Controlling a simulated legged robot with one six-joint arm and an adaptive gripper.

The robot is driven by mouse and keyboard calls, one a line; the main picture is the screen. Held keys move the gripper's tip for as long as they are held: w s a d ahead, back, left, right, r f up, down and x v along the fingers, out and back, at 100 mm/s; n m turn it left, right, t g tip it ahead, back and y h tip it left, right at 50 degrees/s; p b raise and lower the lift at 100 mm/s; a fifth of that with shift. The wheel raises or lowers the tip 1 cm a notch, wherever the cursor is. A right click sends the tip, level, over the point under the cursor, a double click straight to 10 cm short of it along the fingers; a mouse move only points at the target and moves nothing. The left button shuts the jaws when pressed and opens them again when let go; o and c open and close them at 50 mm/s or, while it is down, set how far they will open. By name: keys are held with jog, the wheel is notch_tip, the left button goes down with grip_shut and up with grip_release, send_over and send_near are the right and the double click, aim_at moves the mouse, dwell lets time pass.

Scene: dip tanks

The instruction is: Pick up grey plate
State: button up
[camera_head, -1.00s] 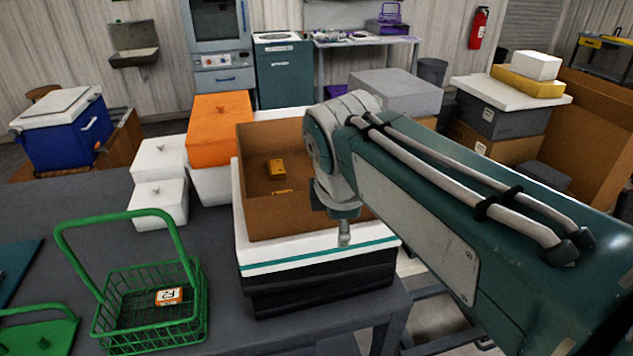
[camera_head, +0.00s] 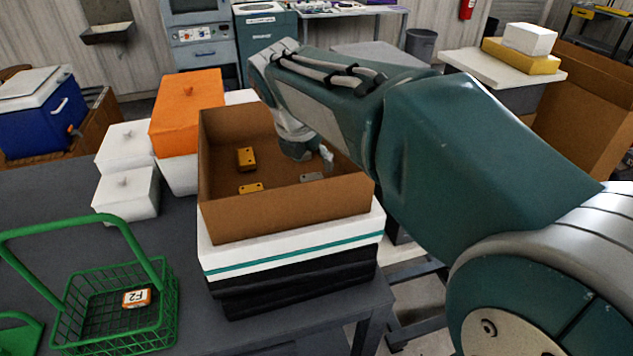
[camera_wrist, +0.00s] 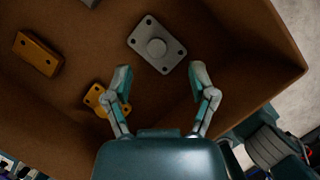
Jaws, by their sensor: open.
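The grey plate (camera_wrist: 157,45) lies flat on the floor of the brown box. It has a round raised boss in the middle and small holes near its corners. It also shows in the head view (camera_head: 312,177), near the box's right side. My gripper (camera_wrist: 158,72) is open and empty above the box floor, its two fingertips apart, with the plate just beyond and between them in the wrist view. In the head view my gripper (camera_head: 327,158) reaches down into the box near the plate, mostly hidden by my wrist.
The brown box (camera_head: 290,218) has upright walls close around my gripper. An orange block (camera_wrist: 38,53) and an orange plate (camera_wrist: 98,97) lie in it, the plate beside the left finger. Another grey piece (camera_wrist: 90,2) is cut off at the top. A green basket (camera_head: 165,300) stands left.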

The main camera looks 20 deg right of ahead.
aim_at(314, 178)
jog(key=shift+w+d+f, duration=0.1)
jog(key=shift+f, duration=0.25)
jog(key=f, duration=0.2)
jog(key=w+f, duration=0.1)
jog(key=f, duration=0.1)
jog(key=shift+f, duration=0.1)
jog(key=shift+w+f, duration=0.15)
jog(key=shift+f, duration=0.1)
jog(key=shift+d, duration=0.45)
jog(key=c, duration=0.7)
grip_shut()
jog(key=shift+a, duration=0.2)
